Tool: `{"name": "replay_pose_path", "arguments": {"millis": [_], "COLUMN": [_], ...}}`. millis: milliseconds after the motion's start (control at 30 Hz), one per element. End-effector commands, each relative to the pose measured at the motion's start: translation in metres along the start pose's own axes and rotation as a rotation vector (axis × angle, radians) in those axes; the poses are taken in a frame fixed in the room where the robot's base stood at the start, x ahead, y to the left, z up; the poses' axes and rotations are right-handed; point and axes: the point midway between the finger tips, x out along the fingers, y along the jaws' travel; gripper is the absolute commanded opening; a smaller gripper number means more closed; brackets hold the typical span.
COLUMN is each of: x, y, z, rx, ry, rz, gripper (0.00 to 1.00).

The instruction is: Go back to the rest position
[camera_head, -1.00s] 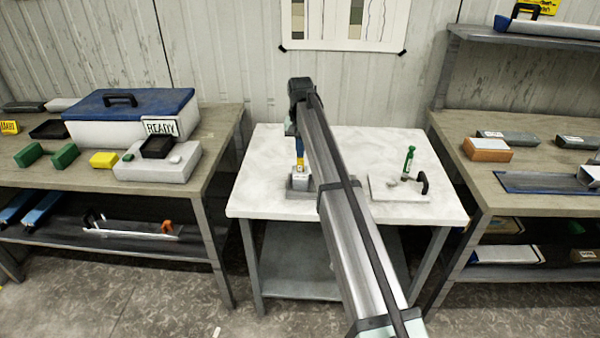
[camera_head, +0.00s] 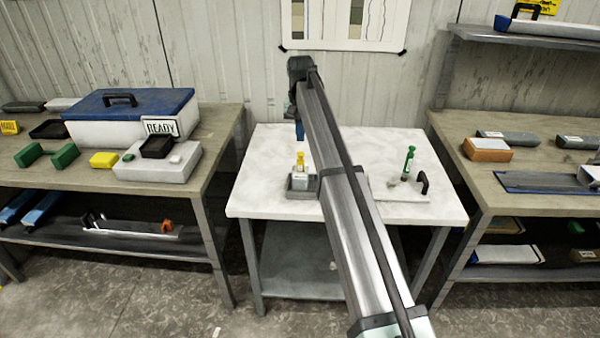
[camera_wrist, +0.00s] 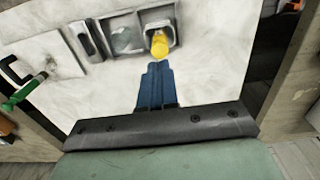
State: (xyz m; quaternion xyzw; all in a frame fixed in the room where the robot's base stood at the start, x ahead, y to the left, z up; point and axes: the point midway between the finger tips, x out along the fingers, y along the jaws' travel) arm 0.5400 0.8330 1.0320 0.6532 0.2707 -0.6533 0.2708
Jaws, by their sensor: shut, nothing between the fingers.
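My gripper (camera_head: 299,131) is above the white middle table (camera_head: 265,145), with its blue fingers together and nothing in them. In the wrist view the shut gripper (camera_wrist: 157,68) points at a yellow-topped piece (camera_wrist: 160,45). That yellow-topped piece (camera_head: 300,158) stands upright in a grey holder (camera_head: 302,193), apart from and below the fingertips. My arm hides part of the table to the right of the holder.
A white board with a green-handled tool (camera_head: 408,160) and a black handle (camera_head: 423,181) is on the table's right. The left bench (camera_head: 215,165) carries a blue-lidded box (camera_head: 130,103); the right bench (camera_head: 550,205) holds several blocks. The wall stands close behind.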

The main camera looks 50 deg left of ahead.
Motion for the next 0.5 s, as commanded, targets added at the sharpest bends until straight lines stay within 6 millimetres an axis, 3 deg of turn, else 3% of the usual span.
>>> {"name": "replay_pose_path", "arguments": {"millis": [167,500], "x": [-0.0094,-0.0097], "y": [0.0,0.0001], "z": [-0.0001,0.0001], "rx": [0.0,0.0], "ry": [0.001,0.0], "rz": [0.0,0.0], "gripper": [0.0,0.0]}}
